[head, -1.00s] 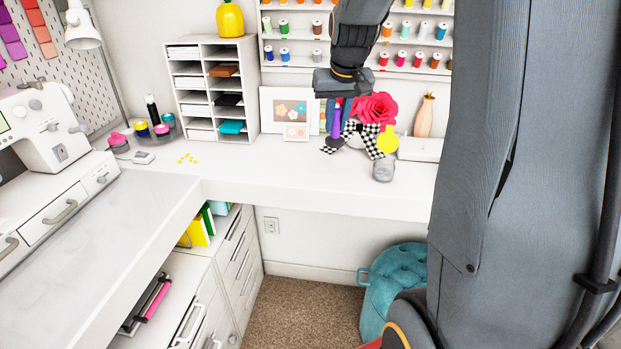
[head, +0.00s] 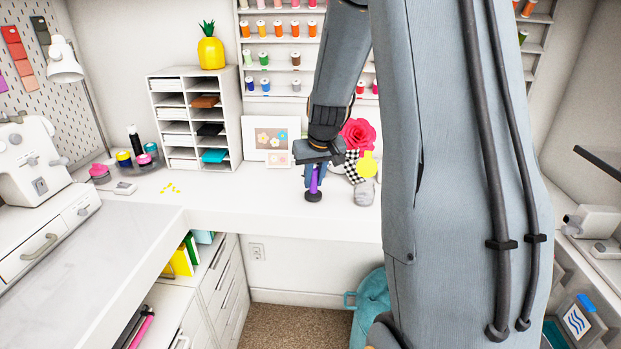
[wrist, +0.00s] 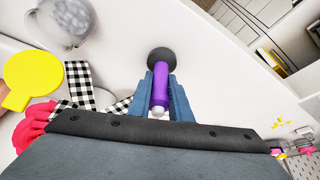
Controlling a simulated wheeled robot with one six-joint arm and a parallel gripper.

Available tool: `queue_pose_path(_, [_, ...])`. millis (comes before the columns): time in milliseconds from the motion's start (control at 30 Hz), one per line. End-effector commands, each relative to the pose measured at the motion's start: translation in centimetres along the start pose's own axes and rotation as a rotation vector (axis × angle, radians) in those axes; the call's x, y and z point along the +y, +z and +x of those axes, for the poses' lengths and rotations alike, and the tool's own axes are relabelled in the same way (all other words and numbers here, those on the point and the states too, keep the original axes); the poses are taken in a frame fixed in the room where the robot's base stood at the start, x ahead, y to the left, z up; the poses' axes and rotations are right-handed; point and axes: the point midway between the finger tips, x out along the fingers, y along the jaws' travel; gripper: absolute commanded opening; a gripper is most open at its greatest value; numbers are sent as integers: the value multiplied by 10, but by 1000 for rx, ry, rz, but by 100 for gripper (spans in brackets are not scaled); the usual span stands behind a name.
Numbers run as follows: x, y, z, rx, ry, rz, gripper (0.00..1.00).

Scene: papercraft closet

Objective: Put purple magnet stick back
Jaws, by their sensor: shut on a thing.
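The purple magnet stick (head: 314,180) is upright with its dark round end (head: 313,196) downward, at or just above the white desk (head: 250,205). It also shows in the wrist view (wrist: 160,86), with a white tip toward me and the dark round end away from me. My gripper (wrist: 167,95) is shut on the stick's purple shaft, one blue finger on each side. In the head view my gripper (head: 314,178) is in front of the craft items at the back of the desk. I cannot tell whether the dark end touches the desk.
A red paper rose (head: 358,134), black-and-white checkered ribbon (head: 351,165), yellow round piece (head: 367,164) and grey jar (head: 364,193) are close to the right of my gripper. Framed pictures (head: 272,138) and a white shelf organizer (head: 196,121) are to the left. Open desk lies left of the stick.

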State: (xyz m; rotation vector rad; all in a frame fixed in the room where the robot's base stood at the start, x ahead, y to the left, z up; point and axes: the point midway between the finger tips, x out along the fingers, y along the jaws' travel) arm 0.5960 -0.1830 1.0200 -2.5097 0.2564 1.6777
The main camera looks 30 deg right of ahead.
Motion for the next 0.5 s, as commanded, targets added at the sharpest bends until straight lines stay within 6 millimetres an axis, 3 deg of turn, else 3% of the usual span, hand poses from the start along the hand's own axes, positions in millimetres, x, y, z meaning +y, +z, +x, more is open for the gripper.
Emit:
queue_pose_path(333, [0,1,3,1,0,1,0])
queue_pose_path(367, [0,1,3,0,0,1,19])
queue_pose_path(467, [0,1,3,0,0,1,36])
queue_pose_path(500, [0,1,3,0,0,1,36])
